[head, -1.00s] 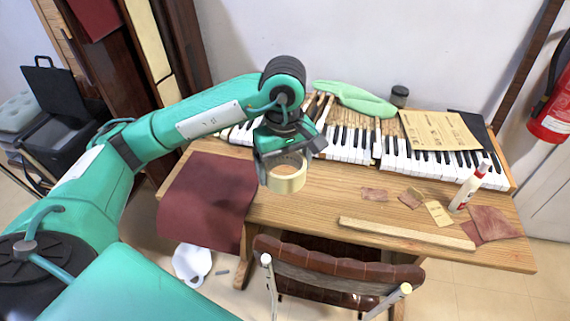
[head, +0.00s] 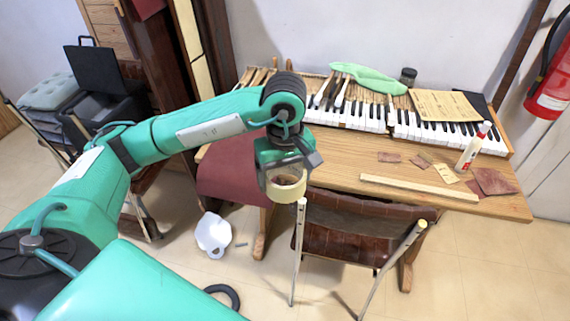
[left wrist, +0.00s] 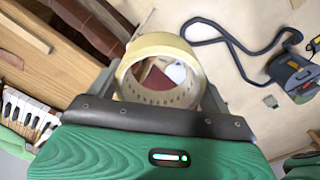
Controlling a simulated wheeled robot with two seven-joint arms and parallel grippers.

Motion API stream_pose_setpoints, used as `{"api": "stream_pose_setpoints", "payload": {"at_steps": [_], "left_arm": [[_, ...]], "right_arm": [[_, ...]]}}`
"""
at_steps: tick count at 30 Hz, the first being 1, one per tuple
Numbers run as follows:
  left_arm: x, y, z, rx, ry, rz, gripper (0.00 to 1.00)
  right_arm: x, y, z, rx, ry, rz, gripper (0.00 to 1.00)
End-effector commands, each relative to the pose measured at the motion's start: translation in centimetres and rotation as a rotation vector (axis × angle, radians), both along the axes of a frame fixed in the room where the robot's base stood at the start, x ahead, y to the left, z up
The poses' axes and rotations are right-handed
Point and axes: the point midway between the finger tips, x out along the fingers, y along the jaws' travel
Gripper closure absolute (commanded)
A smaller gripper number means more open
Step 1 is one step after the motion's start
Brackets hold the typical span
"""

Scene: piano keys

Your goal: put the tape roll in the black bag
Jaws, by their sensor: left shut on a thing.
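The tape roll (head: 286,187) is a pale yellow ring. My left gripper (head: 284,172) is shut on it and holds it in the air, in front of the table's left part. In the left wrist view the tape roll (left wrist: 160,72) sits between the two fingers, and the floor shows through its hole. A black open case or bag (head: 104,80) stands at the far left of the head view, with its lid up, beyond my left arm. Its inside is mostly hidden. My right gripper is not in view.
A wooden table (head: 340,172) bears piano keys (head: 345,117), a glue bottle (head: 473,150) and a wood strip (head: 418,190). A brown chair (head: 345,228) stands before it. A vacuum cleaner (left wrist: 292,75) lies on the floor in the left wrist view.

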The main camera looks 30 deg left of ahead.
Motion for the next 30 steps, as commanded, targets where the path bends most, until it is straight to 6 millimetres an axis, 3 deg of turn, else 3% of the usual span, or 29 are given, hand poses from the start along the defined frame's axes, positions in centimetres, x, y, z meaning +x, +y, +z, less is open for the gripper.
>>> {"api": "stream_pose_setpoints", "payload": {"at_steps": [3,8,18,28,30], "left_arm": [[-0.6,-0.1,-2.4,0.003,0.004,-0.076,0.42],[-1.4,-0.3,-5.9,0.002,0.005,-0.200,0.42],[-3.6,-1.0,-15.6,0.002,0.006,-0.540,0.42],[-5.4,-1.6,-23.9,0.003,0.005,-0.836,0.42],[-5.4,-1.8,-24.1,0.000,0.000,-0.852,0.42]], "right_arm": [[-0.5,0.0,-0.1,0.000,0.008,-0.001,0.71],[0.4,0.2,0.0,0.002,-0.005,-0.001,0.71],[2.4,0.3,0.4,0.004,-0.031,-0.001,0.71],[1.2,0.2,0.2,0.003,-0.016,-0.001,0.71],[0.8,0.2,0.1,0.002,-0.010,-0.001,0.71]]}}
